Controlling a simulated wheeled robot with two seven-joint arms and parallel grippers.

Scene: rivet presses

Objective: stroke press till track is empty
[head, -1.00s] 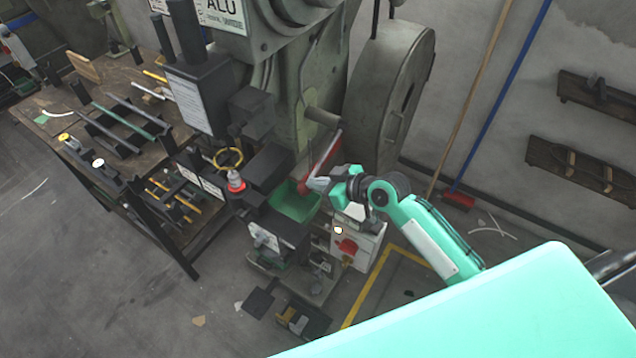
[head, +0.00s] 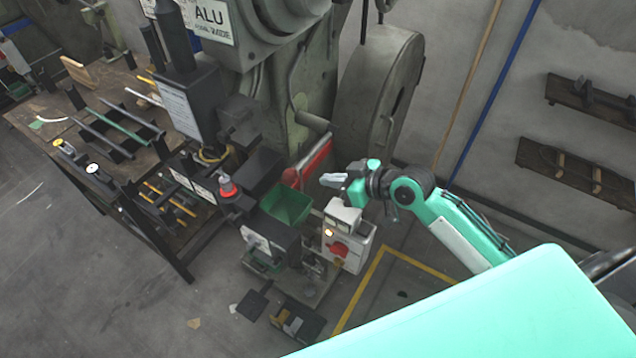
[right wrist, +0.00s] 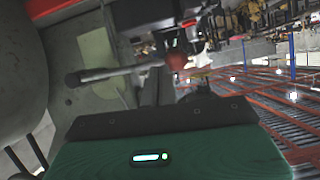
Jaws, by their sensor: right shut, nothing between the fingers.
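The press (head: 270,80) is a large grey-green machine with a big flywheel (head: 378,95) on its right and an ALU sign (head: 208,18) on its front. A red part (head: 314,160) sits low on its right side, below a grey bent bar (head: 303,112). My right gripper (head: 327,180) is shut and empty, just right of the red part and above a control box; a small gap shows. The right wrist view shows a grey rod (right wrist: 110,73) and a red knob (right wrist: 176,60) ahead. I cannot make out the track or its contents. My left gripper is out of view.
A green bin (head: 287,206) stands left of the gripper. The white control box (head: 347,238) has a red button and a lit lamp. Floor right of the box is clear.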

